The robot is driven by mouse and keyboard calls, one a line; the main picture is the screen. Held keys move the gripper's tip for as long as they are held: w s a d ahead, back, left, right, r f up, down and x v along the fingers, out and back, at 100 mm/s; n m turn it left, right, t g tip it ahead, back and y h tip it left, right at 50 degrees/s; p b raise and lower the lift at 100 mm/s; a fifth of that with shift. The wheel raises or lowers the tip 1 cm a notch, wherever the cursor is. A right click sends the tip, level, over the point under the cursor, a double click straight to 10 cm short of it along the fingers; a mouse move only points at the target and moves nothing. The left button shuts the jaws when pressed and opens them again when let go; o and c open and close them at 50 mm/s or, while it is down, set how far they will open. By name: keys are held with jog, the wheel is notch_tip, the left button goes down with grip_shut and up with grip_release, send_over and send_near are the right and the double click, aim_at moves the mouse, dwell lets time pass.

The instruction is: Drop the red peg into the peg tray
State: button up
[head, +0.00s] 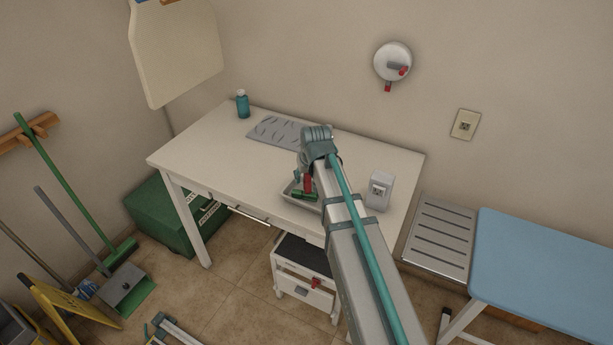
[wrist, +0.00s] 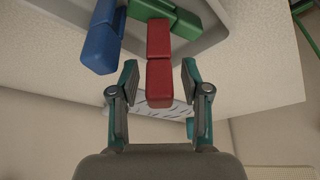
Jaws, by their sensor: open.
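The red peg (wrist: 158,82) shows in the wrist view between the two fingers of my open gripper (wrist: 159,73), with a gap on each side. It also shows in the head view (head: 308,184), beside my arm at the peg tray (head: 287,191). In the wrist view the peg overlaps the grey peg tray (wrist: 216,42); I cannot tell whether it rests on the rim. A green peg (wrist: 187,24) and a blue peg (wrist: 100,40) are next to it, the blue one also reaching across the rim. My arm hides part of the tray in the head view.
The tray is near the front edge of a white table (head: 200,152). A grey box with a socket (head: 380,190) stands right of my arm. A grey plate (head: 272,131) and a teal bottle (head: 243,104) are farther back. The table's left side is clear.

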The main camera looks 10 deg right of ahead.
jog(key=b+v, duration=0.2)
jog(key=v, duration=1)
jog(key=shift+r, duration=0.15)
